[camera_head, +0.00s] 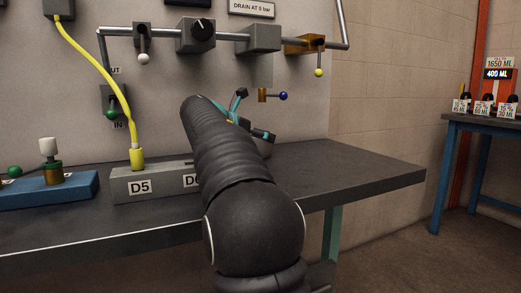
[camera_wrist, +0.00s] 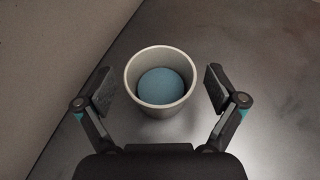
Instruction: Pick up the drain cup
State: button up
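The drain cup (camera_wrist: 134,77) is a pale grey round cup with a blue disc-like surface (camera_wrist: 161,86) inside. It stands upright on the dark bench top in the wrist view. My gripper (camera_wrist: 160,88) is open, with one finger on each side of the cup and a visible gap at both sides. In the head view my gripper (camera_head: 250,118) is partly hidden behind my arm, over the bench near the wall. There the cup is mostly hidden by my arm and gripper.
The bench (camera_head: 345,170) is clear at the right. A grey block marked D5 (camera_head: 150,184) with a yellow hose (camera_head: 100,75) stands left of my arm. A blue block (camera_head: 45,190) is further left.

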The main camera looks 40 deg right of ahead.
jog(key=c, duration=1)
jog(key=shift+o, duration=0.2)
